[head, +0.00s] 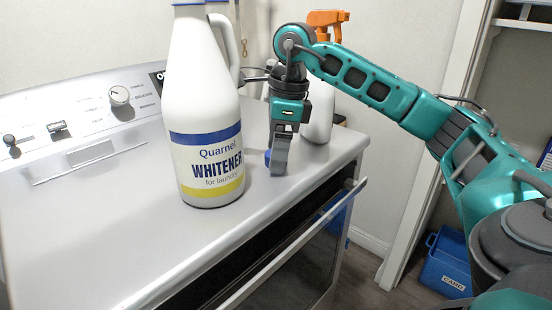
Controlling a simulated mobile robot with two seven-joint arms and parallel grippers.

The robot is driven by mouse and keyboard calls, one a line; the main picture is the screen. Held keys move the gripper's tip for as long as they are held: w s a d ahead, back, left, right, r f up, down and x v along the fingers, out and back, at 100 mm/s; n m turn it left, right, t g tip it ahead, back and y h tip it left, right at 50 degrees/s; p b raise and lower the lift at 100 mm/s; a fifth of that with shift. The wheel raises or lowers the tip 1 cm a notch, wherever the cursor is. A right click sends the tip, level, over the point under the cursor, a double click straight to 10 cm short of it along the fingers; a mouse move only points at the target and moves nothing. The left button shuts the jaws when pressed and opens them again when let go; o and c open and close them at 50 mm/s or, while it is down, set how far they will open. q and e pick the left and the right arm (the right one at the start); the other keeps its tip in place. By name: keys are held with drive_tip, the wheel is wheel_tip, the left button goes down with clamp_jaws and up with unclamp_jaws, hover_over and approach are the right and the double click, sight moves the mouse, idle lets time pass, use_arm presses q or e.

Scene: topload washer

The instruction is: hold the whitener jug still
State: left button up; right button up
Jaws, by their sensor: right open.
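The whitener jug (205,110) is white with a handle on its right side and a blue and yellow label. It stands upright on the washer top (110,235), and its top is cut off by the upper edge of the head view. My right gripper (278,164) points down just to the right of the jug, apart from it, with its fingertips low near the washer top. It is open. A small blue thing (267,158) shows beside its fingers, mostly hidden. My left gripper is out of view.
A spray bottle with an orange head (327,20) and white body stands behind my right gripper. The control panel with knobs (121,96) lies at the back left. A front handle bar (290,246) runs along the washer. A blue crate (447,262) is on the floor at right.

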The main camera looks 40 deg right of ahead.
drive_tip(key=c, duration=1.1)
drive_tip(key=shift+r, duration=0.15)
wheel_tip(320, 180, up, 10)
drive_tip(key=p, duration=0.3)
